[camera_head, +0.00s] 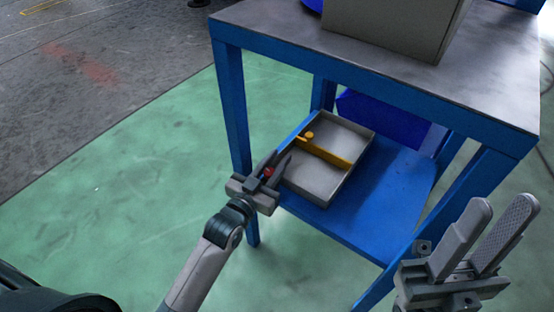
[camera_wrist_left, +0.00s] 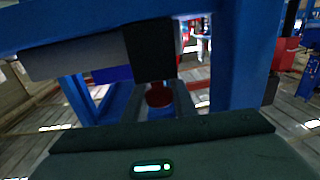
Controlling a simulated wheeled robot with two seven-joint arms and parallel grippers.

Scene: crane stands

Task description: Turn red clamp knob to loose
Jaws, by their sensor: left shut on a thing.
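The red clamp knob (camera_head: 268,172) is a small red spot between the fingers of my left gripper (camera_head: 279,160) in the head view. In the left wrist view the knob (camera_wrist_left: 158,95) shows as a dark red round piece between the two fingers. The left gripper is shut on it, and the fingers hide part of it. A yellow bar (camera_head: 330,152) with a small raised yellow piece lies across the grey tray (camera_head: 357,180), just right of my left gripper. My right gripper (camera_head: 500,207) is open and empty at the lower right, away from the tray.
The tray sits on the lower blue shelf (camera_head: 390,215) of a blue stand. The grey worktop (camera_head: 290,22) is above it and carries a grey box (camera_head: 390,25). Blue legs (camera_head: 233,105) stand close to my left gripper. A blue bin (camera_head: 385,118) is behind the tray.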

